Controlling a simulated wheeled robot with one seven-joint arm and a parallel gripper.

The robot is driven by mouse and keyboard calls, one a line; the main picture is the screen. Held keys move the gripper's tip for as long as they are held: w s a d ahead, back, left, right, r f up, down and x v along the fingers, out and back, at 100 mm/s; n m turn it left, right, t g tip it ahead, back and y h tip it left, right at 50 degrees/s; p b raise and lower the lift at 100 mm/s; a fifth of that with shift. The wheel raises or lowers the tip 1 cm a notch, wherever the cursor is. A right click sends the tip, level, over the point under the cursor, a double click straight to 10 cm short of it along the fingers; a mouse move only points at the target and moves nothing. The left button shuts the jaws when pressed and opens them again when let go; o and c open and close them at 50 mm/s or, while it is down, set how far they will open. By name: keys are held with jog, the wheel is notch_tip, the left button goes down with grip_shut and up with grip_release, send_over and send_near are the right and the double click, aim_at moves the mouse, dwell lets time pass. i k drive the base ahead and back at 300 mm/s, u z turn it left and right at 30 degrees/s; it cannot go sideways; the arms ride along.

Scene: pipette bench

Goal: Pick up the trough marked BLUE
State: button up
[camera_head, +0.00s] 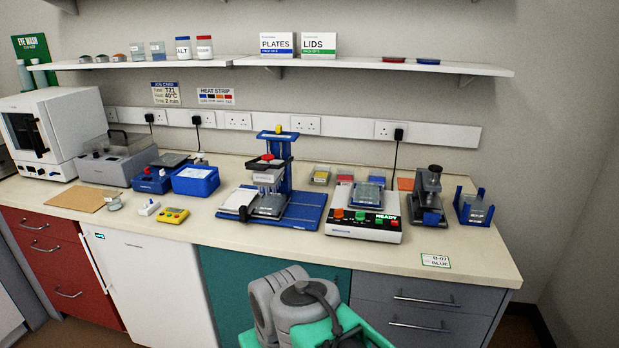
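Several small shallow containers stand in a row at the back of the bench, behind the white device. One has a blue patch (374,181) and may be the trough marked BLUE; no lettering on it is legible. Beside it are ones with a red patch (345,177), a yellow patch (320,176) and an orange patch (405,184). A card (436,260) near the front right edge reads "B-07 BLUE". My folded grey and teal arm shows at the bottom, in front of the bench. My gripper's fingers are not in view.
The white device (363,225) reads READY and bears a clear plate, in front of the containers. A blue pipetting stand (283,150) rises to their left. A dark grey instrument (428,195) and blue holder (475,206) stand right. A shelf (450,69) overhangs the back.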

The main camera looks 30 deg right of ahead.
aim_at(374, 175)
jog(key=z, duration=0.2)
jog(key=i, duration=0.95)
jog(key=z, duration=0.85)
jog(key=i, duration=0.45)
jog(key=z, duration=0.35)
